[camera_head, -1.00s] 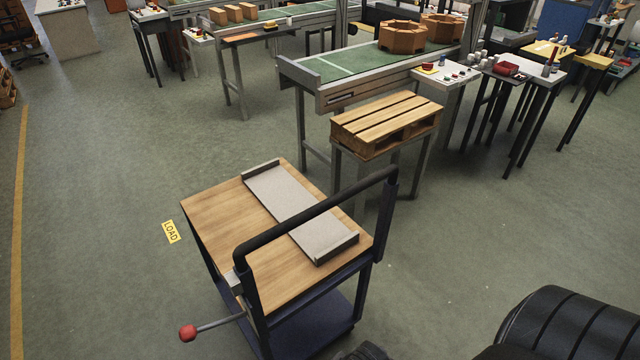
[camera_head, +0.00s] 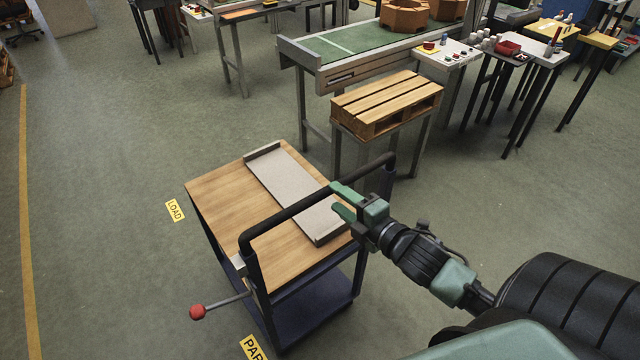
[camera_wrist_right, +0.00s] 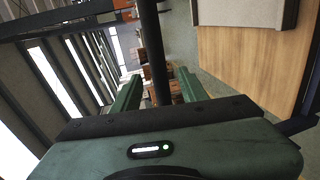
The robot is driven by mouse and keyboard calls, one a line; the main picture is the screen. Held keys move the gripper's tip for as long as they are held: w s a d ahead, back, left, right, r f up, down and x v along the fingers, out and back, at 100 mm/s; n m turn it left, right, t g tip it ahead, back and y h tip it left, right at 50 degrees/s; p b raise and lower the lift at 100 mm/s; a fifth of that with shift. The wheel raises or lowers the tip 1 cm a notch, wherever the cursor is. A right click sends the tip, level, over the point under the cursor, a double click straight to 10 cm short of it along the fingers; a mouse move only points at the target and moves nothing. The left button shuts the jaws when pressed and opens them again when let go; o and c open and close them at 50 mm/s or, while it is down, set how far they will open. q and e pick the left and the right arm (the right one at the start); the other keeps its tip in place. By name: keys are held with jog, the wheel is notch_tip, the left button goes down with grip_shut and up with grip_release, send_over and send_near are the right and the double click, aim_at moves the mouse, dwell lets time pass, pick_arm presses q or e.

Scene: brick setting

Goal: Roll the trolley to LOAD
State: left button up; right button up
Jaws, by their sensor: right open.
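The trolley (camera_head: 215,203) has a wooden top, a dark lower shelf and a black push handle (camera_head: 290,212). A lever with a red knob (camera_head: 197,312) sticks out at its near left side. The yellow LOAD sign (camera_head: 175,210) lies on the floor just left of the trolley. My right gripper (camera_head: 337,198) is open at the right part of the handle bar. In the right wrist view the black bar (camera_wrist_right: 152,45) runs between the two green fingers, which stand apart from it. My left gripper is out of view.
A grey tray (camera_head: 290,185) lies on the trolley top. A stand with a wooden pallet (camera_head: 385,100) and a green conveyor (camera_head: 345,45) are behind it. A second yellow sign (camera_head: 253,348), cut off, is at the bottom. The floor to the left is clear.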

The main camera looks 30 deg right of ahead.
jog(key=p+x, duration=0.2)
jog(key=x, duration=0.5)
jog(key=shift+w, duration=0.3)
jog(key=shift+a+f, duration=0.1)
grip_shut()
dwell(1.1)
